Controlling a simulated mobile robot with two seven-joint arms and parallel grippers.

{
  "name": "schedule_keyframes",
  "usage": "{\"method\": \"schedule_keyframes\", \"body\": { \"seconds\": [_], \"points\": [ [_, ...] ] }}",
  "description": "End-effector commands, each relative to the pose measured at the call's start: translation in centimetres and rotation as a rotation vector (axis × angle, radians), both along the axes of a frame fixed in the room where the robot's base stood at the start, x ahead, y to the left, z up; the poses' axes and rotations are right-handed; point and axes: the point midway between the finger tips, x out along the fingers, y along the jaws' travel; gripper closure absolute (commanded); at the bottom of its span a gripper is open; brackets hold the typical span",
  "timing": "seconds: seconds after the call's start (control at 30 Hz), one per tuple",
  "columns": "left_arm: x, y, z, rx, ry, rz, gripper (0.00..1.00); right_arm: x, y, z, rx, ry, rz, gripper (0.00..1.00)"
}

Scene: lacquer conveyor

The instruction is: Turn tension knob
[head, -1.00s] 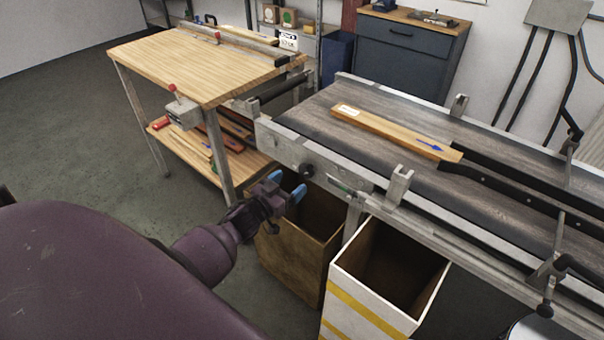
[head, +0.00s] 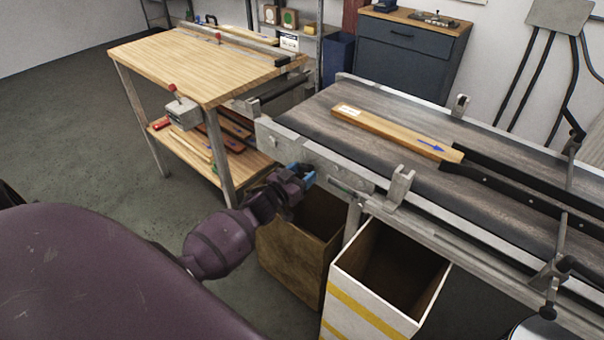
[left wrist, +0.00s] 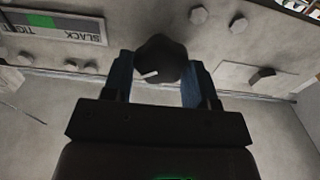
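The tension knob (left wrist: 161,58) is black with a white pointer mark, on the grey side rail of the conveyor (head: 345,180). In the left wrist view it sits between the blue fingertips of my left gripper (left wrist: 160,75). The fingers are open on either side of it, with narrow gaps seeming to show at the tips. In the head view my left gripper (head: 301,175) is against the rail and covers the knob. A gauge label (left wrist: 55,25) with a green patch and the words SLACK and TIGHT shows upside down beside the knob. My right gripper is not in view.
A wooden board (head: 395,133) with a blue arrow lies on the belt. An open brown bin (head: 290,262) and a white bin with yellow stripes (head: 372,300) stand below the rail. A wooden workbench (head: 190,68) stands at the left. Bolt heads (left wrist: 238,27) surround the knob.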

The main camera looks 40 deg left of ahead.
Motion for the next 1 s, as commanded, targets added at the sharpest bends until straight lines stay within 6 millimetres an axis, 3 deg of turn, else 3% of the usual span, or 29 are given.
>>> {"method": "schedule_keyframes", "body": {
  "seconds": [0.03,0.13,0.47,1.0],
  "points": [
    [-0.01,-0.04,-0.01,0.0,0.0,-0.001,0.58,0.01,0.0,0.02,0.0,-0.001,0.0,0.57],
    [-0.02,-0.04,-0.01,0.0,0.0,-0.001,0.71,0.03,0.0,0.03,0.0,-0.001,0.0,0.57],
    [-0.03,-0.08,0.0,0.06,-0.005,-0.001,0.71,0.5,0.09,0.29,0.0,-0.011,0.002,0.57],
    [-0.04,-0.29,-0.09,0.456,-0.037,-0.001,0.71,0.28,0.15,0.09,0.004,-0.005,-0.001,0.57]
  ]
}}
